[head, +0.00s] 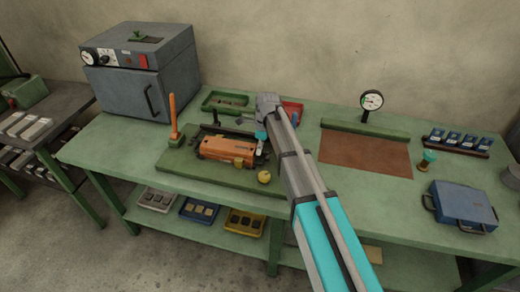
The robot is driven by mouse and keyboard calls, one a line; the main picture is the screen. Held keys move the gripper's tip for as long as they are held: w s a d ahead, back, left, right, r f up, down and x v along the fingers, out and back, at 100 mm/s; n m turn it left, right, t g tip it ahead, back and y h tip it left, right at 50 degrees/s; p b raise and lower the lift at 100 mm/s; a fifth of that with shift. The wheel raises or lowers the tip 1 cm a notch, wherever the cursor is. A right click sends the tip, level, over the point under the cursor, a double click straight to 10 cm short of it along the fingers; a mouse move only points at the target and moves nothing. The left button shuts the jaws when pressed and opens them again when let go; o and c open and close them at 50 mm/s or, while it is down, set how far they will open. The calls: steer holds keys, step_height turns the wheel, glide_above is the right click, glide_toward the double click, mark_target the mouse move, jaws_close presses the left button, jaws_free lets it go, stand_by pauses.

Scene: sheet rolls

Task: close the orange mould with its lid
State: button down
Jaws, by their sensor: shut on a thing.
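The orange mould (226,150) lies on a green board on the bench, left of my arm. Its orange top face shows, and I cannot clearly tell its lid apart from its body. My gripper (261,147) points down at the mould's right end. It is shut on what looks like the lid's right end. The fingertips and the gripped part are small and partly hidden by my arm, so I cannot tell whether the lid sits flush.
A green base board (178,162) carries an upright orange lever (173,112) and a yellow knob (264,177). A grey oven (142,75) stands back left. A green tray (228,102) and red tray (293,110) lie behind. A brown sheet (365,155) and blue case (462,204) lie right.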

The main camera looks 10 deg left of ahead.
steer(key=shift+w, duration=0.1)
stand_by(0.3)
steer(key=c, duration=0.6)
jaws_free()
steer(key=shift+c, duration=0.2)
steer(key=shift+r, duration=0.1)
